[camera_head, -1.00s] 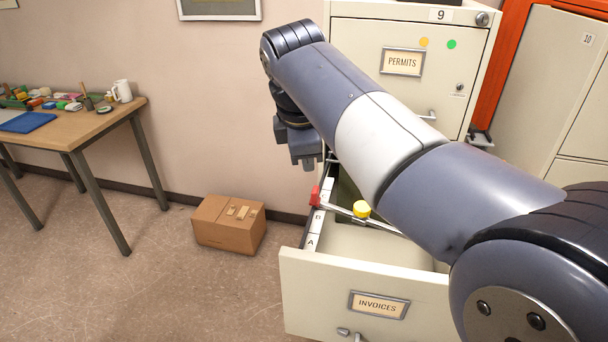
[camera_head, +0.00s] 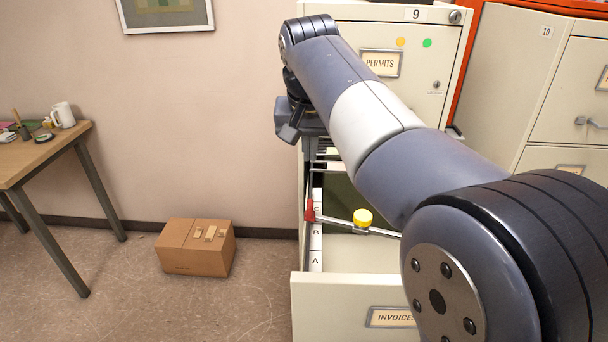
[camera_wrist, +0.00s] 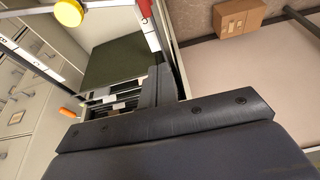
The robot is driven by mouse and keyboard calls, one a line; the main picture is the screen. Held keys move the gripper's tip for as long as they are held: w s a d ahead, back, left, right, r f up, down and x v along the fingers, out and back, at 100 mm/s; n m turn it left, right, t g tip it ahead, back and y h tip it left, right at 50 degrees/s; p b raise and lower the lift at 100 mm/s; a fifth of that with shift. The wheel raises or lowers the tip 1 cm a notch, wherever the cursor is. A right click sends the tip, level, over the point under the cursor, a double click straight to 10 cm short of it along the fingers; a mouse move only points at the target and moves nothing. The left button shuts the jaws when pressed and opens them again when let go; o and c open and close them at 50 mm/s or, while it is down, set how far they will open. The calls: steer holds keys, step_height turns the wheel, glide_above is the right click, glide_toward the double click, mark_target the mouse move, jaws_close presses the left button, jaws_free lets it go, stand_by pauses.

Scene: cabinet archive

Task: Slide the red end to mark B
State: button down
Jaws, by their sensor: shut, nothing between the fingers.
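The open INVOICES drawer (camera_head: 350,290) has a strip with marks A (camera_head: 315,261), B (camera_head: 316,232) and C along its left side. A thin metal rod crosses the drawer. Its red end (camera_head: 310,211) sits at the left side beside mark C, farther back than B. A yellow knob (camera_head: 363,217) is on the rod. The wrist view also shows the red end (camera_wrist: 146,8) and the knob (camera_wrist: 69,12) at its top. My gripper (camera_wrist: 162,75) is shut and empty, behind the red end, over the rear of the drawer near its left side.
Hanging files (camera_wrist: 112,103) fill the rear of the drawer. The PERMITS drawer (camera_head: 408,85) above is closed. A cardboard box (camera_head: 197,247) lies on the floor at left, beyond it a table (camera_head: 40,155). Floor between box and cabinet is clear.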

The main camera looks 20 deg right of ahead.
mark_target(310, 199)
steer(key=x, duration=0.9)
steer(key=shift+w+f, duration=0.1)
steer(key=shift+f, duration=0.3)
steer(key=s, duration=0.2)
steer(key=s+a, duration=0.1)
steer(key=shift+s+r+p, duration=0.2)
steer(key=shift+r+p, duration=0.05)
steer(key=shift+p, duration=0.1)
steer(key=shift+s, duration=0.25)
steer(key=shift+a, duration=0.1)
steer(key=shift+s+a, duration=0.2)
steer(key=shift+s, duration=0.45)
steer(key=shift+w+f, duration=0.1)
steer(key=shift+w+d, duration=0.1)
